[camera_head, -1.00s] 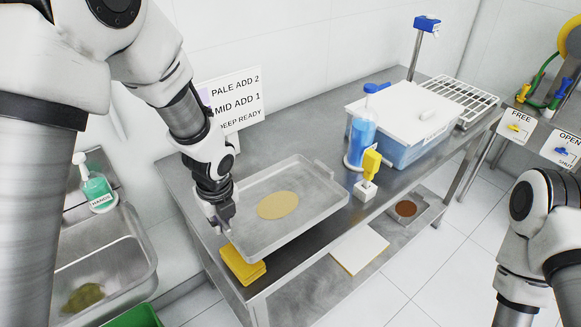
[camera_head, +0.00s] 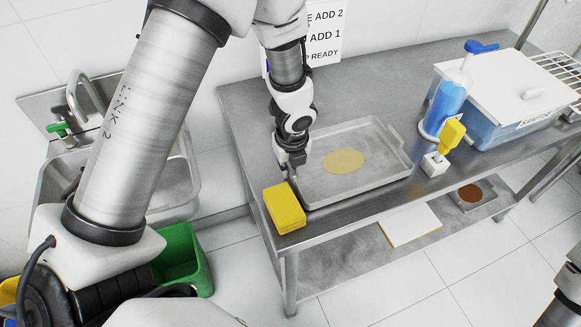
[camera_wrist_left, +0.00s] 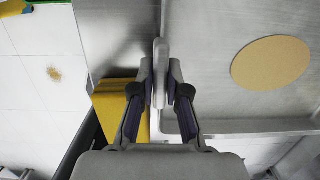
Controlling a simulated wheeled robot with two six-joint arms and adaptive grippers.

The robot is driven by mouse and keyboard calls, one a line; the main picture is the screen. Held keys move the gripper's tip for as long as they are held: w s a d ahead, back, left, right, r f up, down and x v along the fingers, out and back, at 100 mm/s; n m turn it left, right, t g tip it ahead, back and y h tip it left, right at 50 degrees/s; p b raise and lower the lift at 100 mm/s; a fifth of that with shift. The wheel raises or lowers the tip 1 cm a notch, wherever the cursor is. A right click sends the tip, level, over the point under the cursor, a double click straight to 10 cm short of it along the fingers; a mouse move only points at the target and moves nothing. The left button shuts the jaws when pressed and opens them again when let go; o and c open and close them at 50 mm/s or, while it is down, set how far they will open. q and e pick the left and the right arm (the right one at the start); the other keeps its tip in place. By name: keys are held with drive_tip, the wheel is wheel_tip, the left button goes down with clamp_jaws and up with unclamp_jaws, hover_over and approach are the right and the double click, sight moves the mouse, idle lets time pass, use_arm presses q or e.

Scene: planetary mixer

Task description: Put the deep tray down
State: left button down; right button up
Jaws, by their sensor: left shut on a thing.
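The grey metal tray (camera_head: 385,172) is over the front left part of the steel table (camera_head: 240,110), with a flat tan disc (camera_head: 343,161) in it. It looks level and close to the tabletop; I cannot tell whether it touches. My left gripper (camera_head: 293,176) is at the tray's left end. In the left wrist view the gripper (camera_wrist_left: 162,88) is shut on the handle of the tray (camera_wrist_left: 215,65), and the tan disc (camera_wrist_left: 271,63) lies to the right. The handle is partly hidden by the fingers. My right gripper is out of view.
A yellow sponge-like block (camera_head: 285,208) sits beside the tray's front left corner. Bare tabletop lies behind the tray. A sink is on the left.

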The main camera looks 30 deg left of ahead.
use_arm(q)
drive_tip(key=shift+s, duration=0.15)
drive_tip(key=c, duration=1.2)
unclamp_jaws()
drive_tip(key=shift+w+f, duration=0.25)
drive_tip(key=shift+w, duration=0.05)
drive_tip(key=shift+s, duration=0.1)
drive_tip(key=shift+r, duration=0.1)
